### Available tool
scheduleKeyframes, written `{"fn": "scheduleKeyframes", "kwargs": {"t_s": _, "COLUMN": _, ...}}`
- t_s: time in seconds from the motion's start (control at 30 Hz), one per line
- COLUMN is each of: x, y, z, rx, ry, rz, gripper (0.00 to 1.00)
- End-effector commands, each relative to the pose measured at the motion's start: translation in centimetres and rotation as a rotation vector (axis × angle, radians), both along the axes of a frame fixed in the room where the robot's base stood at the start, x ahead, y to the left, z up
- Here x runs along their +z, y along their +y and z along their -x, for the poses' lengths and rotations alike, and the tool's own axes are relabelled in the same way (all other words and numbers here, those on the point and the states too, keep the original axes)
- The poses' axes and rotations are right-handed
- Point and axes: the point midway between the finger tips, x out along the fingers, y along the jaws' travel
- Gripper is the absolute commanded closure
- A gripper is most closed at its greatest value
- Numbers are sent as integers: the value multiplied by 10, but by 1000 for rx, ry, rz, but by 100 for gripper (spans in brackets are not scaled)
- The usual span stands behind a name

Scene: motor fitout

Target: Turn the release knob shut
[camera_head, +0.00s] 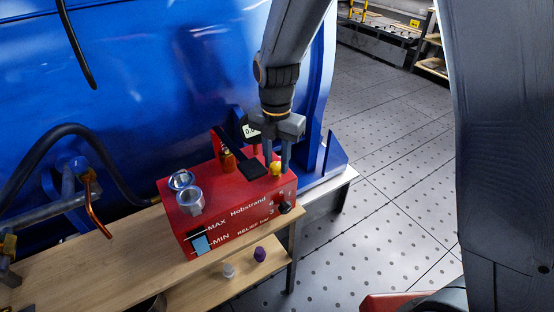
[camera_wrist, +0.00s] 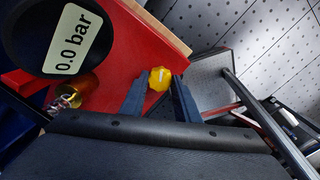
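The red pump unit (camera_head: 235,212) sits on a wooden bench and is marked Hobstrand, MAX, MIN and RELIEF bar. A small yellow knob (camera_head: 276,168) is on its top at the right end; it also shows in the wrist view (camera_wrist: 160,78). A black knob (camera_head: 284,207) is on the front face; I cannot read which knob is labelled release. My gripper (camera_head: 277,163) points down at the yellow knob. In the wrist view my gripper (camera_wrist: 161,88) has its fingers apart, one on each side of the yellow knob, with narrow gaps visible. The gauge (camera_wrist: 72,38) reads 0.0 bar.
Open metal cups (camera_head: 189,199) are on the unit's left. A blue tank (camera_head: 150,80) rises behind. A purple cap (camera_head: 260,254) lies on the lower shelf.

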Motion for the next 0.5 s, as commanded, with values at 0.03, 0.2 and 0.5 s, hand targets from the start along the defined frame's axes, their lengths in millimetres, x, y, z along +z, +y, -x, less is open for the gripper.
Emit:
{"fn": "scheduleKeyframes", "kwargs": {"t_s": 0.03, "x": 0, "y": 0, "z": 0, "rx": 0, "ry": 0, "rz": 0, "gripper": 94}}
{"fn": "scheduleKeyframes", "kwargs": {"t_s": 0.2, "x": 1, "y": 0, "z": 0, "rx": -12, "ry": 0, "rz": 0, "gripper": 94}}
{"fn": "scheduleKeyframes", "kwargs": {"t_s": 0.5, "x": 2, "y": 0, "z": 0, "rx": -146, "ry": 0, "rz": -1, "gripper": 93}}
